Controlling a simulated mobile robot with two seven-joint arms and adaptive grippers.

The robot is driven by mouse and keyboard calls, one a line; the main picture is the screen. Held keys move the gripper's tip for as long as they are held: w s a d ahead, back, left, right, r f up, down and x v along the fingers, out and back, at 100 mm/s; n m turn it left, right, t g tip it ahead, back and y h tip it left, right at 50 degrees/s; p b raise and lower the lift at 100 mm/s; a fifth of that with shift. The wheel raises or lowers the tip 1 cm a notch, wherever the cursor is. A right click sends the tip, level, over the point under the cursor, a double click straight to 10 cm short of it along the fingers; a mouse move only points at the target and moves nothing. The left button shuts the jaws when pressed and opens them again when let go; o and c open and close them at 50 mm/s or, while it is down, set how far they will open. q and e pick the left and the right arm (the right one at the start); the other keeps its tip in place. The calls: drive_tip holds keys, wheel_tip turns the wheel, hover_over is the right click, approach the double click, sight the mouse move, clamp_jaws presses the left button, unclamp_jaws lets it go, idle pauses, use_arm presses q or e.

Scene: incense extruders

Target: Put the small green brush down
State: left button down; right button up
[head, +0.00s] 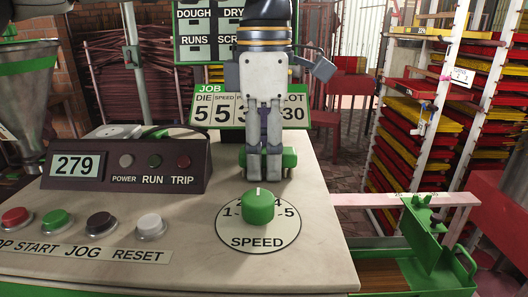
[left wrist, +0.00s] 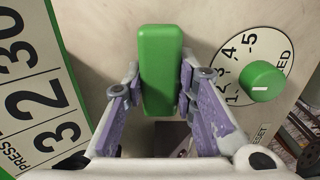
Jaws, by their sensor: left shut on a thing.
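The small green brush shows in the left wrist view as a green block (left wrist: 160,50) between the two finger pads. In the head view its green end (head: 290,157) sticks out to the right behind my fingers. My left gripper (head: 264,168) points down and is shut on it, at the rear of the console top (head: 330,215). The brush is at or just above this surface; I cannot tell if it touches. Its bristles are hidden. My right gripper is not in view.
The green SPEED knob (head: 258,206) stands just in front of the gripper. A dark control box (head: 128,165) is to the left, with push buttons (head: 100,224) before it. A job board (head: 210,115) stands behind. The console's right part is bare.

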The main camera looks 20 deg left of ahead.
sight(264, 150)
use_arm(q)
drive_tip(key=c, duration=1.3)
unclamp_jaws()
drive_tip(key=shift+f, duration=0.15)
wheel_tip(264, 150, up, 12)
drive_tip(key=shift+r+b, duration=0.2)
drive_tip(key=shift+b, duration=0.1)
